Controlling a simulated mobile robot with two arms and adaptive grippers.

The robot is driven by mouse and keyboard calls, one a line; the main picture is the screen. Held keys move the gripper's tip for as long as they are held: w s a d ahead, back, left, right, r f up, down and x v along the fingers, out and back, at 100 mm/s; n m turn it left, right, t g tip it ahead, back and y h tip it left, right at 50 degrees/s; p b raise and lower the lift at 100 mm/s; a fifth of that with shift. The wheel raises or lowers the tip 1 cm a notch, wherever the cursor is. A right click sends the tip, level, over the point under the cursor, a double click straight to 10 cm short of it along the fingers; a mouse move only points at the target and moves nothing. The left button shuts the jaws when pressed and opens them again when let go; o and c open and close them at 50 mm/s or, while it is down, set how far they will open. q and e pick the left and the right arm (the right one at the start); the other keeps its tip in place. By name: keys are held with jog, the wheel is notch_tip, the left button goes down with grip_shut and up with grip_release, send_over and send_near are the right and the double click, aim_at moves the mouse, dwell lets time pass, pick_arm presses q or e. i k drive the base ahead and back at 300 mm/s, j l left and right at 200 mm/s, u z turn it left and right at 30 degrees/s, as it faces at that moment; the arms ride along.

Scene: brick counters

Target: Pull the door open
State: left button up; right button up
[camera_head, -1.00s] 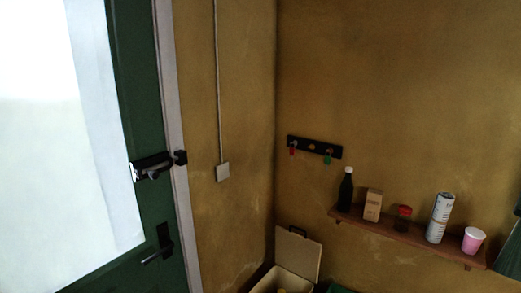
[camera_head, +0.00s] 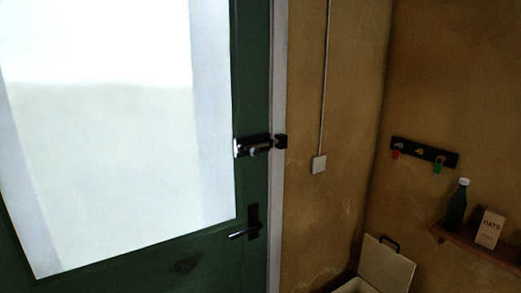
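The green door (camera_head: 251,60) with a large bright glass pane (camera_head: 110,130) fills the left half of the head view. It looks shut against its pale frame (camera_head: 278,80). A dark lever handle (camera_head: 247,232) sits low on the door's right side, its lever pointing left. Above it a slide bolt (camera_head: 256,147) reaches across to a dark catch (camera_head: 281,141) on the frame; it appears to be in the catch. Neither of my grippers is in view.
Right of the door, a yellowish wall carries a switch (camera_head: 318,164) and a key rack (camera_head: 424,152). A wooden shelf (camera_head: 468,243) holds a dark bottle (camera_head: 456,206) and an oats box (camera_head: 489,228). A pale bin (camera_head: 385,266) with a raised lid stands in the corner below.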

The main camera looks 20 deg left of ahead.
aim_at(206, 259)
jog(key=u, duration=1.5)
